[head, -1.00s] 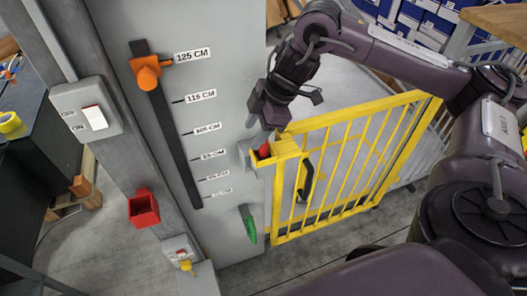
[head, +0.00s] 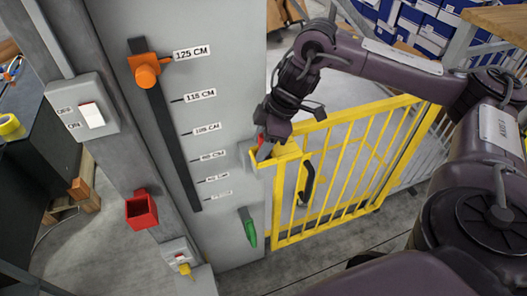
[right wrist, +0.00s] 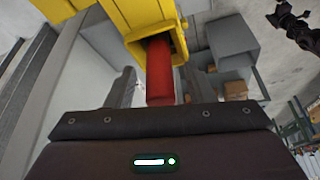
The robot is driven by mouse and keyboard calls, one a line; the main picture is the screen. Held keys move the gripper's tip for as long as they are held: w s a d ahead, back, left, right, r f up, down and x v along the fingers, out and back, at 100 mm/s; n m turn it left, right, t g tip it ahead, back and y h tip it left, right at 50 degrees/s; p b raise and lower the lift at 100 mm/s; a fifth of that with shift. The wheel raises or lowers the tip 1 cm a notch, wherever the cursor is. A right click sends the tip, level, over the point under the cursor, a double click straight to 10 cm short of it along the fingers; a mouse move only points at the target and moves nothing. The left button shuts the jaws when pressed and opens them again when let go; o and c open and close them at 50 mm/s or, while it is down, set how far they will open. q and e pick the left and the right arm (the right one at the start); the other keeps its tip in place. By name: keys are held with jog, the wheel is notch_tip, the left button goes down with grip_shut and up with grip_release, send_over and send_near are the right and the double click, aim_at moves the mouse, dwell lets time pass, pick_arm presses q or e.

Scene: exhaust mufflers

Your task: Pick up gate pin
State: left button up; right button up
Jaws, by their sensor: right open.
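The red gate pin (right wrist: 159,72) sits in the yellow bracket (right wrist: 150,20) at the gate's latch corner, its end sticking out toward my right wrist camera. In the head view only a bit of red (head: 260,138) shows beside my gripper. My right gripper (head: 264,152) is open at the bracket. In the right wrist view its fingers (right wrist: 158,88) stand on either side of the pin, with a gap visible on both sides. Whether either finger touches the pin is unclear. My left gripper is not in view.
The yellow gate (head: 345,165) spreads to the right of the grey post (head: 225,120). The post carries an orange knob (head: 146,72) and a green handle (head: 248,228). A red holder (head: 142,210) and a switch box (head: 88,112) are on the left column.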

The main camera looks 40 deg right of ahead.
jog(key=shift+c, duration=0.5)
grip_shut()
jog(key=shift+r, duration=0.15)
